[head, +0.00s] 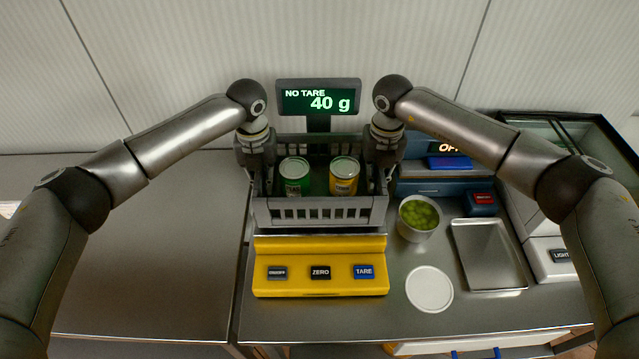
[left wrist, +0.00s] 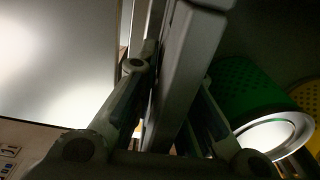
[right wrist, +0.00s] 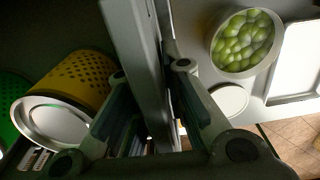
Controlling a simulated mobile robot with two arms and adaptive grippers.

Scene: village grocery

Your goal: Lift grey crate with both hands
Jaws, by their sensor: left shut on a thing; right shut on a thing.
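The grey crate (head: 320,212) sits at the middle of the head view, just behind the yellow scale front, and looks level. It holds a green can (head: 295,177) and a yellow can (head: 344,176), both upright. My left gripper (head: 258,165) is shut on the crate's left wall; the left wrist view shows this wall (left wrist: 188,70) between its fingers. My right gripper (head: 383,165) is shut on the right wall, which the right wrist view shows between its fingers (right wrist: 138,60). The crate's underside is hidden, so I cannot tell if it touches the scale.
The yellow scale panel (head: 320,245) is in front; its display (head: 319,101) behind the crate reads 40 g. At right are a bowl of green fruit (head: 418,217), a white disc (head: 429,289) and a metal tray (head: 488,254). The left counter (head: 150,260) is clear.

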